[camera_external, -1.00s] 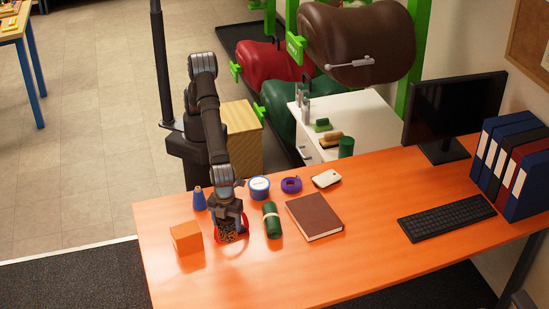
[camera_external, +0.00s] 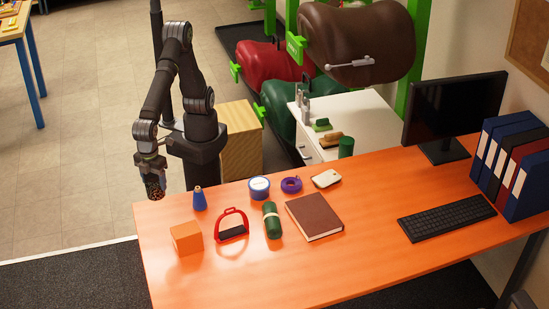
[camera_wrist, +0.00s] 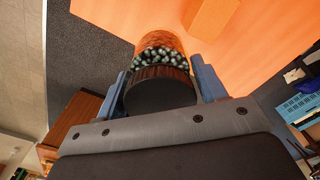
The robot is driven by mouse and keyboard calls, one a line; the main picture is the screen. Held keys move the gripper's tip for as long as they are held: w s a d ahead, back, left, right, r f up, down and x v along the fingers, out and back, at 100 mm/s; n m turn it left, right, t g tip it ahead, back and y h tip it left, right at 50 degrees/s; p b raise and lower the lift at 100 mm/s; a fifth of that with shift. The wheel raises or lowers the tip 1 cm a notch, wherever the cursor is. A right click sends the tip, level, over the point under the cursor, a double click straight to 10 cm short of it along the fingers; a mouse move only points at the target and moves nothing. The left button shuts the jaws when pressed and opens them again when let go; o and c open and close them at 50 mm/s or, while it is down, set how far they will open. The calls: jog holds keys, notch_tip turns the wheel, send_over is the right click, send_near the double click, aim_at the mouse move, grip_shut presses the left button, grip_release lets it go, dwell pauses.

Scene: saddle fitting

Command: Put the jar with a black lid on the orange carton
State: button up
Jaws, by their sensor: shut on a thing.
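My gripper (camera_external: 150,164) is shut on the jar (camera_external: 154,187), raised off the table past its left edge in the external view. In the wrist view the jar (camera_wrist: 161,60) is between the two blue-grey fingers, its round black lid (camera_wrist: 160,92) toward the camera and dark beads showing through its clear wall. The orange carton (camera_external: 187,237) is a plain box on the table's near left corner, to the right of and below the jar in the external view. The carton (camera_wrist: 210,15) also shows at the top of the wrist view, apart from the jar.
On the orange table (camera_external: 290,280) a blue cone-shaped bottle (camera_external: 199,199) stands behind the carton. A red stirrup (camera_external: 232,226) is right of the carton, then a green roll (camera_external: 272,221) and a brown book (camera_external: 315,217). The carton's top is bare.

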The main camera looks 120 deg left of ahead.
jog(key=shift+w+d+f, duration=0.2)
jog(key=shift+w+f, duration=5.15)
jog(key=shift+w, duration=0.25)
jog(key=shift+f, duration=0.1)
jog(key=o, duration=1.3)
jog(key=shift+f, duration=0.1)
jog(key=shift+o, duration=0.2)
notch_tip(320, 180, up, 12)
jog(key=shift+r, duration=0.2)
